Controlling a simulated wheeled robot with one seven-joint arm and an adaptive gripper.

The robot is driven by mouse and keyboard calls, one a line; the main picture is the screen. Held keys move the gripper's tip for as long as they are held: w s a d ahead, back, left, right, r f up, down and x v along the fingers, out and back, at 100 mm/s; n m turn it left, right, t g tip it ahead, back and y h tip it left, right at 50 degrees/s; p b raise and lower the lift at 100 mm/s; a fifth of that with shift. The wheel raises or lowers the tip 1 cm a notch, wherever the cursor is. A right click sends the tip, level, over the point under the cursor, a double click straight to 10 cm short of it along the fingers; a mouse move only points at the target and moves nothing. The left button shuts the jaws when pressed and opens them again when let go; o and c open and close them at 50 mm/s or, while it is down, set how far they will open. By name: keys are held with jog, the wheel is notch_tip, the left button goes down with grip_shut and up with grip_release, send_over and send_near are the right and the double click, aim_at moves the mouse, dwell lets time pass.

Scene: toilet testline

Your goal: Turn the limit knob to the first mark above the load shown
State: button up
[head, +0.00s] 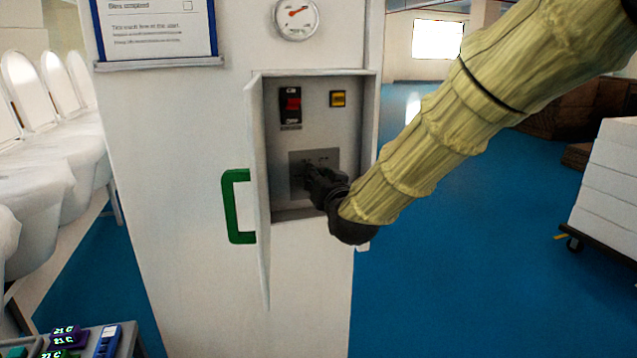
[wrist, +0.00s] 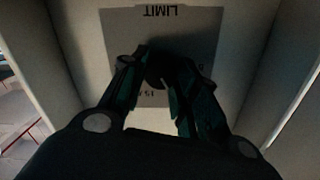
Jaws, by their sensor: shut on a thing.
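The limit knob's grey plate (head: 297,160) is low in the open recess of the white cabinet. In the wrist view the plate (wrist: 196,20) shows the word LIMIT upside down. My gripper (head: 312,178) reaches into the recess in front of the plate. In the wrist view my gripper (wrist: 160,82) is shut on the dark limit knob (wrist: 155,68), which is mostly hidden between the fingers. The knob's pointer and most marks are hidden or too dark to read. A round gauge (head: 296,17) with a red needle is above the recess; its figures are too small to read.
The cabinet door (head: 256,200) with a green handle (head: 233,207) stands open at the left of the recess. A red switch (head: 292,104) and a yellow button (head: 338,98) are above the plate. Recess walls flank my gripper. Blue floor (head: 450,270) is free at right.

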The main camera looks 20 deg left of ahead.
jog(key=shift+n, duration=0.3)
jog(key=o, duration=1)
jog(key=shift+s, duration=0.1)
jog(key=v, duration=1.2)
jog(key=shift+f, duration=0.1)
